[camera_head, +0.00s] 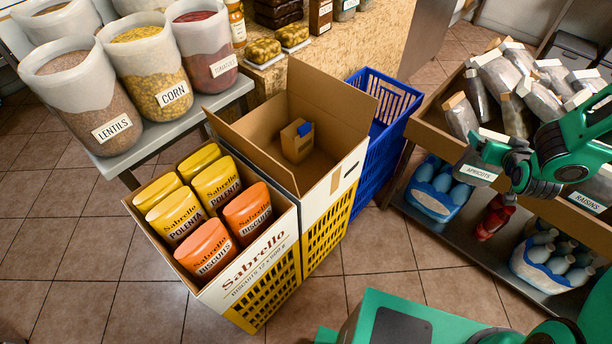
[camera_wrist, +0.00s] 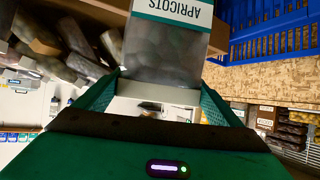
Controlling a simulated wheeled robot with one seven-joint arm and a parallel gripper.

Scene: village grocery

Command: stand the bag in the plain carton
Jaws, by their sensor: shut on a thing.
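My gripper (camera_head: 488,152) is at the right, in front of the bin of bags. It is shut on a bag labelled APRICOTS (camera_head: 478,172). In the wrist view the bag (camera_wrist: 168,58) sits between my two fingers (camera_wrist: 160,90), clear-sided with a white label and a pale end strip. The plain carton (camera_head: 336,186) stands open in the middle, well left of my gripper, on a yellow crate. A small brown pack with a blue patch (camera_head: 297,141) stands inside it; the rest of its floor looks bare.
A Sabrello carton (camera_head: 262,262) full of polenta and biscuit packs adjoins on the left. A blue basket (camera_head: 386,107) stands behind the plain carton. Tubs of lentils (camera_head: 84,96), corn and tomatoes stand at the upper left. A wooden bin (camera_head: 431,137) holds several similar bags above a bottle shelf.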

